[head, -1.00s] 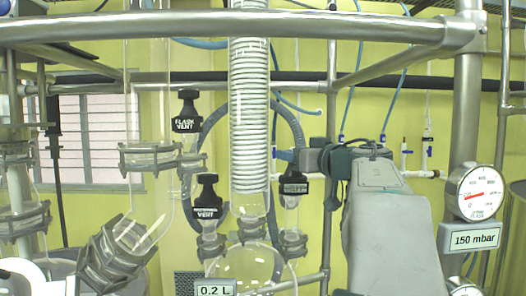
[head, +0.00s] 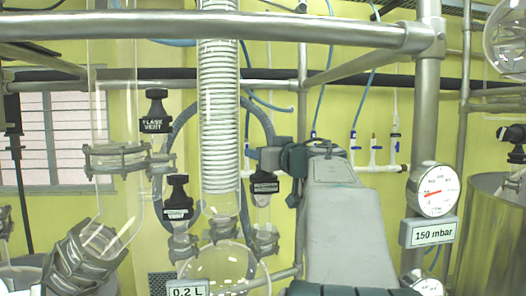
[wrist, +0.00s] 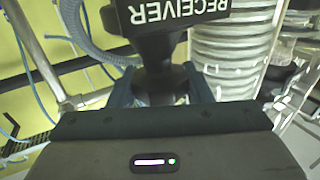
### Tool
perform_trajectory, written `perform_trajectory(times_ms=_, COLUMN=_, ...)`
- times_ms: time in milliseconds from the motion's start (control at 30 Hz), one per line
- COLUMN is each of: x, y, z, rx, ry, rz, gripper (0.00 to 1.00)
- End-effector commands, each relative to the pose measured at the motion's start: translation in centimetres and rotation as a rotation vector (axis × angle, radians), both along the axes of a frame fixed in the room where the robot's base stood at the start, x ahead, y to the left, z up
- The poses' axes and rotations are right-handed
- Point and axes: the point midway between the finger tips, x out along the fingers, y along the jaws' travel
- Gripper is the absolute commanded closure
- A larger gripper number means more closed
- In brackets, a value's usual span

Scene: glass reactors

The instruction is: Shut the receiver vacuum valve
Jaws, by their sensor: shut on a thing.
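The receiver vacuum valve (head: 264,185) has a black knob and a dark label and stands on a glass neck right of the coiled condenser. In the wrist view its label (wrist: 180,8) reads RECEIVER upside down, and its black stem sits between my fingers. My gripper (head: 262,158) reaches it from the right and is shut on the knob; it also shows in the wrist view (wrist: 163,95). My arm hides part of the area behind, and the knob's top is partly covered by the fingers.
The flask vent valve (head: 154,120) and another black vent valve (head: 178,200) stand to the left. The coiled condenser (head: 219,110) is close beside. A metal rail (head: 210,27) crosses above. A gauge (head: 433,190) over a 150 mbar sign (head: 434,233) is at right.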

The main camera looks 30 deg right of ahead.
Motion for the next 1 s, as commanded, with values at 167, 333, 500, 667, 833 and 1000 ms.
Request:
perform_trajectory(times_ms=167, x=0.0, y=0.2, z=0.5, rx=0.001, ry=-0.001, rz=-0.096, gripper=0.78)
perform_trajectory(times_ms=333, x=0.0, y=0.2, z=0.5, rx=0.000, ry=-0.002, rz=-0.229, gripper=0.78)
perform_trajectory(times_ms=500, x=0.0, y=0.1, z=0.1, rx=-0.001, ry=-0.005, rz=-0.366, gripper=0.78)
perform_trajectory(times_ms=667, x=0.0, y=0.0, z=-0.1, rx=-0.002, ry=-0.008, rz=-0.482, gripper=0.78)
perform_trajectory(times_ms=833, x=0.0, y=0.0, z=-0.3, rx=-0.004, ry=-0.011, rz=-0.591, gripper=0.78)
perform_trajectory(times_ms=1000, x=0.0, y=-0.1, z=-0.5, rx=-0.004, ry=-0.008, rz=-0.690, gripper=0.78)
